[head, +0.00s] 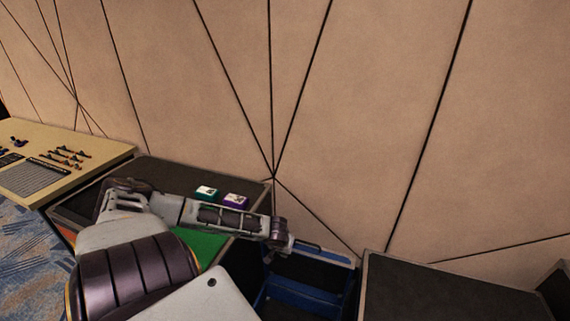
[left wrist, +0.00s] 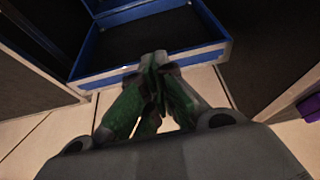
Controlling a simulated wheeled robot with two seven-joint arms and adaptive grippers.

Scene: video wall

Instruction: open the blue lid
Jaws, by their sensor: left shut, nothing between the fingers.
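A blue box (head: 300,303) stands low between two dark tables, against the wall. Its dark inside shows from above. A blue panel with a pale upper edge (head: 325,254) stands at its wall side; I cannot tell surely whether this is the lid. In the left wrist view a blue frame (left wrist: 150,64) surrounds a dark recess. My left gripper (head: 289,246) is over the box's back left part, by the pale edge. In the left wrist view its fingers (left wrist: 155,62) are together and empty, at the blue frame's near edge; contact is unclear. My right gripper is out of view.
Another dark table (head: 430,290) stands close on the right. The panelled wall (head: 350,120) is just behind.

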